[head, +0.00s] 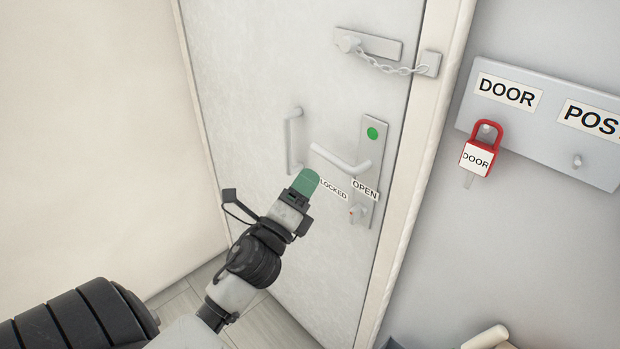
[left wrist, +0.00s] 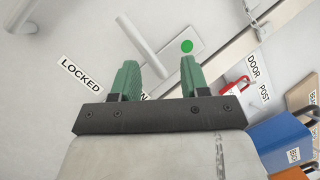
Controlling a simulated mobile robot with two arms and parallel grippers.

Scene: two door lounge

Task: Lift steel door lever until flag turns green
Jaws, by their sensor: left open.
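The steel door lever (head: 340,160) is on a lock plate (head: 366,200) on the pale door. Its free end points left and is tilted up. The round flag (head: 372,133) above the lever is green. It also shows green in the left wrist view (left wrist: 187,46), where the lever (left wrist: 142,46) runs down towards the space between the fingers. My left gripper (head: 306,181) has green fingers and is just below the lever's free end. In the left wrist view the left gripper (left wrist: 160,72) is open and empty. Whether it touches the lever I cannot tell. My right gripper is out of view.
A pull handle (head: 293,140) is left of the lever. LOCKED (head: 333,189) and OPEN (head: 365,190) labels sit below it. A door chain (head: 388,67) spans door and frame above. A red padlock (head: 480,148) hangs on a wall board. A blue box (left wrist: 285,140) is at lower right.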

